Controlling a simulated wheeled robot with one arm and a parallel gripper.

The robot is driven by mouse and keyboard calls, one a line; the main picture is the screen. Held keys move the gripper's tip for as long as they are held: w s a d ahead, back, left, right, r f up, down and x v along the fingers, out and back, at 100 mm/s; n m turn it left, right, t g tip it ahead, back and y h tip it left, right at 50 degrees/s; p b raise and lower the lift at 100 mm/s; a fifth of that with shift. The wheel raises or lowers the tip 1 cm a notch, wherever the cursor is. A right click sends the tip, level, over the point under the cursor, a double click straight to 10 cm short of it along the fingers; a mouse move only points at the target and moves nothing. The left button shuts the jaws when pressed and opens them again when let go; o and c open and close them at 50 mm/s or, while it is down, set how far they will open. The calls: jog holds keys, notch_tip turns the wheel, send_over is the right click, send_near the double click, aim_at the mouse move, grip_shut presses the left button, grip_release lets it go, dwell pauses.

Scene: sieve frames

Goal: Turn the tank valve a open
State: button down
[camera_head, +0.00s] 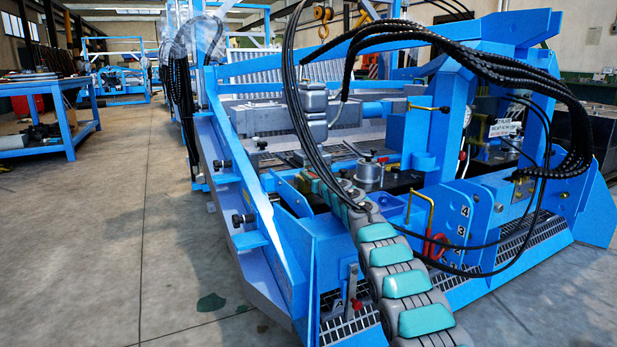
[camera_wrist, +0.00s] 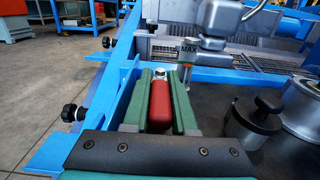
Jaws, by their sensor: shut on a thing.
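In the wrist view a red handle (camera_wrist: 160,102) with a silver bolt head at its far end lies between the two green fingers of my gripper (camera_wrist: 161,82). The fingers press on it from both sides, so my gripper is shut on the red handle. Another small red-tipped lever (camera_head: 355,303) stands by a plate marked A.
A silver cylinder with a black knob (camera_wrist: 259,112) stands right of my gripper. A grey fitting marked MAX (camera_wrist: 205,48) is ahead. Black knobs (camera_wrist: 70,111) stick out on the left. Black hoses (camera_head: 497,72) arch above. The floor (camera_head: 110,230) at left is clear.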

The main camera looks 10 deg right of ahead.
aim_at(315, 175)
dwell(0.6)
jog(key=c, duration=0.7)
grip_release()
jog(key=shift+w, duration=0.1)
jog(key=shift+s+d+r+b, duration=0.1)
jog(key=shift+s+d+b, duration=0.3)
jog(key=shift+s, duration=0.15)
jog(key=shift+s+d+f+b, duration=0.1)
jog(key=shift+s+f+b, duration=0.1)
jog(key=shift+s, duration=0.15)
jog(key=shift+s+d+f+b, duration=0.1)
jog(key=shift+s+b, duration=0.1)
jog(key=shift+s, duration=0.15)
jog(key=shift+s+d+r, duration=0.15)
jog(key=shift+s+r, duration=0.1)
jog(key=shift+s, duration=0.3)
jog(key=shift+b+v, duration=0.4)
jog(key=shift+v, duration=0.45)
jog(key=shift+s+d, duration=0.25)
jog(key=shift+s, duration=0.45)
jog(key=shift+s+d, duration=0.1)
jog(key=shift+s, duration=0.25)
